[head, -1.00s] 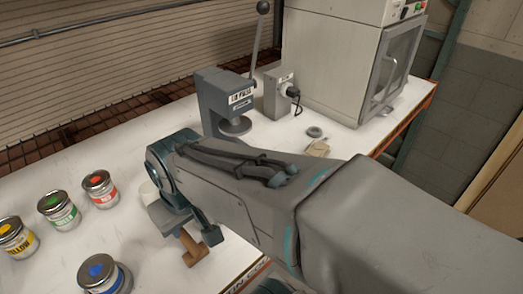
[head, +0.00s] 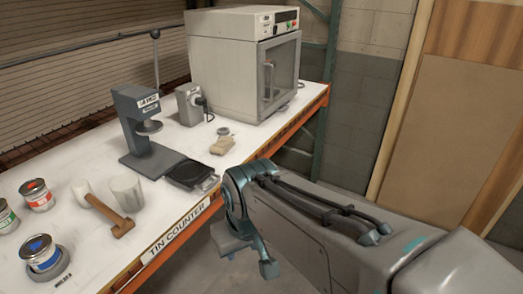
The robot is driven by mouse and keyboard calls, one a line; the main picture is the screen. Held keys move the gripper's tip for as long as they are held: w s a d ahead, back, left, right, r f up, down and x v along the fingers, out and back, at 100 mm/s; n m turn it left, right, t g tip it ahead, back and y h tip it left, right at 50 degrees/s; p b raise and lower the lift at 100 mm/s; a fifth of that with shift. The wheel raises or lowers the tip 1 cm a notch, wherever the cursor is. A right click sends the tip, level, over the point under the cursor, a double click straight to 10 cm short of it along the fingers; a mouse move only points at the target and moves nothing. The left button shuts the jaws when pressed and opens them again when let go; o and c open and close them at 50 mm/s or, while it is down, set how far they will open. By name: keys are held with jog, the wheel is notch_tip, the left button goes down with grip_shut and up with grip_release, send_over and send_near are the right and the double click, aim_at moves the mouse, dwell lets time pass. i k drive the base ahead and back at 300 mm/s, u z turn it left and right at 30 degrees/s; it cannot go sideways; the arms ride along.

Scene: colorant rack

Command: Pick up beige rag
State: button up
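The beige rag (head: 222,146) is a small, flat tan bundle on the white counter (head: 195,210) in the head view. My gripper (head: 250,256) hangs in the lower middle of the picture, beyond the counter's front edge and well apart from the rag. My wrist partly covers its fingers, so I cannot tell how far they are open. I see nothing held in it.
The press (head: 140,110), with a dark plate (head: 188,174), stands left of the rag. Behind are a grey box (head: 189,105) and an oven (head: 240,65). Paint tins (head: 40,252), a translucent cup (head: 127,190) and a wooden-handled tool (head: 120,226) sit at left.

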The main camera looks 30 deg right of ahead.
aim_at(221, 146)
jog(key=z, duration=0.15)
jog(key=i, duration=0.9)
jog(key=z, duration=0.3)
